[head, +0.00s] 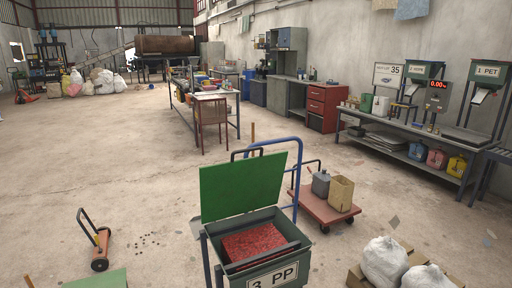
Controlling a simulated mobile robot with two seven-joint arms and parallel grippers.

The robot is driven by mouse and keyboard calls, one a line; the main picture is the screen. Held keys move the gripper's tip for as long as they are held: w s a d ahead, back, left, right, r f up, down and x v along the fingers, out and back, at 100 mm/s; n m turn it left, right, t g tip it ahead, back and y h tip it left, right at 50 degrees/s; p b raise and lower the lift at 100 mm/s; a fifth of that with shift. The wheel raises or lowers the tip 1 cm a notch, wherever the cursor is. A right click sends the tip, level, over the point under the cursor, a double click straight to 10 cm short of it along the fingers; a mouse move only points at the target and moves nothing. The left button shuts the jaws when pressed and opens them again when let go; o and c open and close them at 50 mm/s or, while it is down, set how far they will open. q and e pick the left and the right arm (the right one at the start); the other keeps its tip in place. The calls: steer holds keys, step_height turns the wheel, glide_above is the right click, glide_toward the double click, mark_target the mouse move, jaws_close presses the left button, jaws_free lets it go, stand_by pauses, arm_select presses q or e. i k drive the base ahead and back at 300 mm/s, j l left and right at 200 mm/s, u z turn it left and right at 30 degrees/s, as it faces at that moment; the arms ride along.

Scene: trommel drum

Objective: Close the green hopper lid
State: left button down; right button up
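The green hopper lid (243,185) stands open, raised nearly upright at the back edge of a dark green hopper (228,277) in the lower middle of the head view. The hopper's front carries a white label (273,276) reading "3 PP". Red material (258,243) shows inside, below the rim. A black bar-shaped handle (262,150) shows at the lid's top edge. Neither of my grippers shows in the head view, so whether they are open or shut is hidden.
A blue tube frame (299,170) rises just behind the lid. A red flat cart (324,207) with a can and carton stands right of it. White sacks (384,262) lie lower right. An orange hand truck (101,241) stands left. Floor between it and the hopper is mostly clear.

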mark_target(244, 184)
steer(key=l+u, duration=0.15)
steer(key=l, duration=0.75)
steer(key=i+l+u, duration=0.15)
steer(key=l, duration=0.3)
steer(key=l+u, duration=0.15)
steer(key=l, duration=0.3)
steer(key=i+l+u, duration=0.15)
steer(key=l, duration=0.25)
steer(key=i+l+u, duration=0.15)
steer(key=i+l, duration=0.2)
steer(key=l, duration=0.1)
